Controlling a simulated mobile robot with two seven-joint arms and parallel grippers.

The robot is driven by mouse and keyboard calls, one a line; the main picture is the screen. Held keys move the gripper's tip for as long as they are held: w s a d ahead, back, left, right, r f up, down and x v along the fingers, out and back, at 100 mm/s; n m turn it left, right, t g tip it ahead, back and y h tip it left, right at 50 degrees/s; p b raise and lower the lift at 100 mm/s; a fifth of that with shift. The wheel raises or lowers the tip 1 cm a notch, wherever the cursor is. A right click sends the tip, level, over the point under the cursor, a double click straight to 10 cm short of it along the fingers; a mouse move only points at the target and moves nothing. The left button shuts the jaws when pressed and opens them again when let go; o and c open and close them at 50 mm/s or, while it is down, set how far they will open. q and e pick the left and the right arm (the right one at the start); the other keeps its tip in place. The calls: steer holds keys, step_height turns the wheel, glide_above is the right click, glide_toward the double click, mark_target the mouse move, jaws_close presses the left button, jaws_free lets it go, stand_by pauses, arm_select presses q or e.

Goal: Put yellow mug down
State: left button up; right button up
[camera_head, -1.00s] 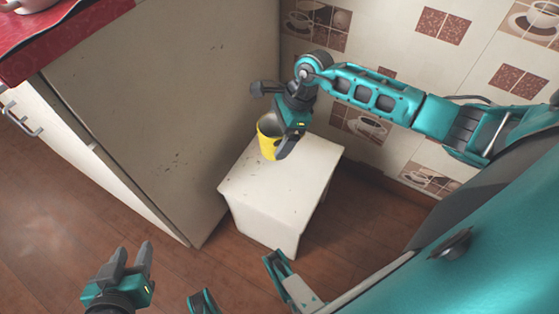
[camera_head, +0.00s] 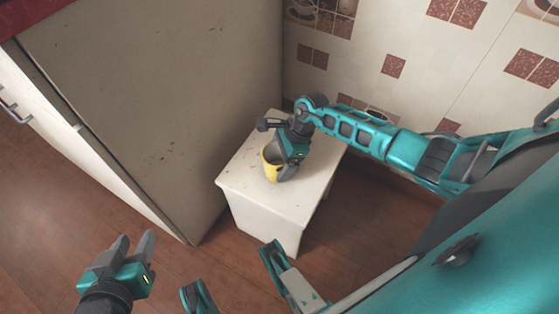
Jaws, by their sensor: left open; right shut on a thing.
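The yellow mug (camera_head: 270,170) is at the white stool (camera_head: 250,186), over the middle of its top. It looks upright, and I cannot tell for certain whether its base touches the surface. My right gripper (camera_head: 281,168) is shut on the mug and covers much of its right side. My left gripper (camera_head: 133,247) is open and empty, low at the left over the floor, well apart from the stool.
A tall cabinet side (camera_head: 160,90) stands close to the stool's left. A tiled wall (camera_head: 420,70) is behind it. The wooden floor (camera_head: 130,215) is clear at the front left. The stool top has bare room in front of the mug.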

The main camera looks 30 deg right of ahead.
steer(key=o, duration=1.1)
steer(key=shift+c, duration=0.2)
